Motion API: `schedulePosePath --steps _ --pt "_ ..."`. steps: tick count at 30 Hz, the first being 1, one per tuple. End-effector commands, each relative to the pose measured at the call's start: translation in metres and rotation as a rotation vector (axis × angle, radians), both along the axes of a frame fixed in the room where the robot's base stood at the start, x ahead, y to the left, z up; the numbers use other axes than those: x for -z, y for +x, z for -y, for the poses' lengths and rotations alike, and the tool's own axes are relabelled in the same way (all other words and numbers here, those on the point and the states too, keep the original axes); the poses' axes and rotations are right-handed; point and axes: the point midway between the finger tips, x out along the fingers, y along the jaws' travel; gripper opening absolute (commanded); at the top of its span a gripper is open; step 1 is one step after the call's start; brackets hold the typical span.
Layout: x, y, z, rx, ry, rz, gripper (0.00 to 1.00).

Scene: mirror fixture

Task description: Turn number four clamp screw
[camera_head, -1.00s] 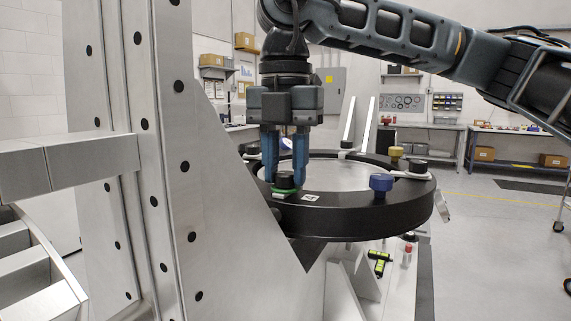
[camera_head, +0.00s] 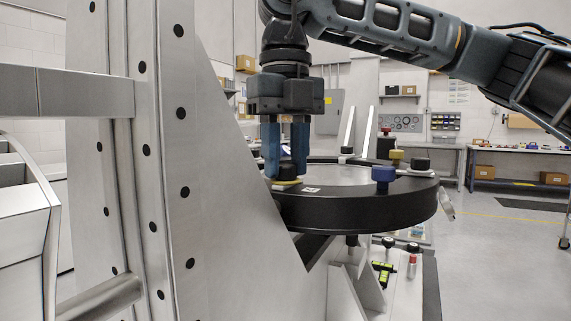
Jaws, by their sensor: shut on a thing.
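A black ring-shaped mirror fixture (camera_head: 370,213) lies level with a pale disc (camera_head: 345,175) inside it. A black clamp screw knob (camera_head: 287,169) stands at its near left edge on a yellowish base (camera_head: 286,184). My gripper (camera_head: 286,165) points straight down over this edge, with its two blue fingers on either side of the black knob, shut on it. A small white label (camera_head: 311,190) lies on the ring just right of the knob; I cannot read it. Other knobs on the ring are blue (camera_head: 383,176), yellow (camera_head: 396,157) and black (camera_head: 420,164).
A tall metal frame (camera_head: 185,200) with dark bolts fills the left, close beside the fixture.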

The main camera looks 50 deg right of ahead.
Motion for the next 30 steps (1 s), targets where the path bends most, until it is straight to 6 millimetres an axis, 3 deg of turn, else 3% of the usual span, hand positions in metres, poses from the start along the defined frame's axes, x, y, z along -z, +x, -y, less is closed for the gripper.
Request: schedulePosePath --steps 30 --pt "-0.0005 0.0012 -0.0001 -0.965 0.0 0.004 0.03"
